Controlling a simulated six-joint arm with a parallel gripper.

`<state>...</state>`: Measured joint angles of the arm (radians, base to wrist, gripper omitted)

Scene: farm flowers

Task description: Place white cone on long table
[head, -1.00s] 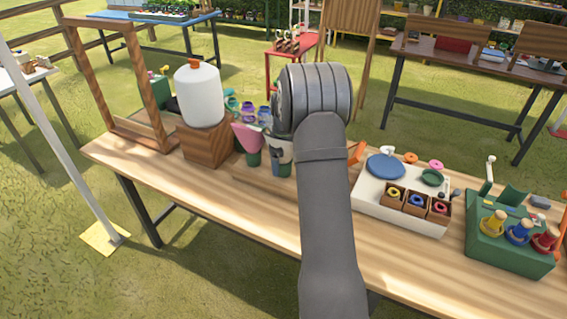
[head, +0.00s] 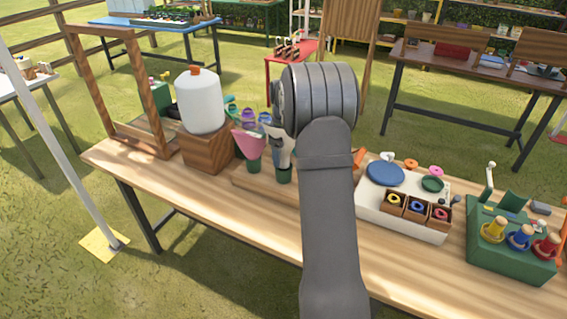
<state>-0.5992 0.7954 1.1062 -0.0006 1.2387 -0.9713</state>
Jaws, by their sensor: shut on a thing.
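The white cone (head: 285,159) shows as a pale sliver just above a green holder (head: 284,175) on the long table (head: 205,208). My gripper (head: 277,138) is at the cone's upper part, mostly hidden behind my wrist and forearm. It is shut on the cone. The cone looks upright or slightly tilted; whether its tip is clear of the holder cannot be told. A pink cone (head: 247,143) stands in another green holder just to the left.
A white tank (head: 200,102) on a wooden block (head: 207,148) and a wooden frame (head: 150,85) stand left. A white tray (head: 405,220) with small boxes and a green stand (head: 510,255) with colored pegs are right. The table's front left strip is bare.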

